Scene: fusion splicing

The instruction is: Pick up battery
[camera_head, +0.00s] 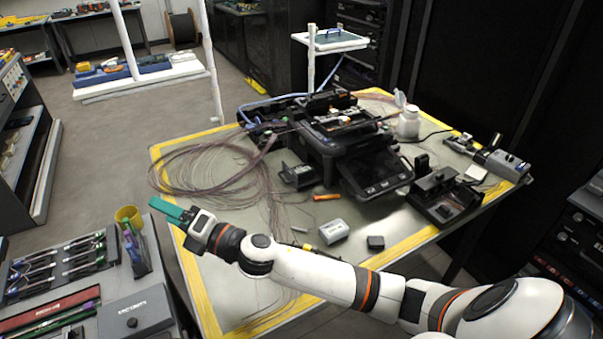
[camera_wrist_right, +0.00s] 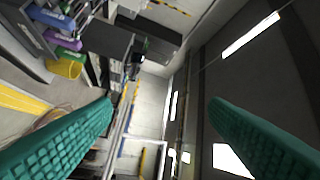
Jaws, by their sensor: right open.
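On the yellow-edged table lie a pale grey block (camera_head: 334,231), a small dark block (camera_head: 376,242) and a black box (camera_head: 298,176) beside the splicer. I cannot tell for sure which of them is the battery. My right gripper (camera_head: 175,212), with teal fingers, hangs over the table's left edge, well to the left of these blocks. In the right wrist view its fingers (camera_wrist_right: 160,112) stand wide apart with nothing between them. My left gripper is not in view.
The black fusion splicer (camera_head: 350,140) stands mid-table, with loose fibre coils (camera_head: 215,165) to its left. A white bottle (camera_head: 408,122) and a black device (camera_head: 440,195) stand at right. A tool bench with a yellow cup (camera_head: 128,216) is at lower left.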

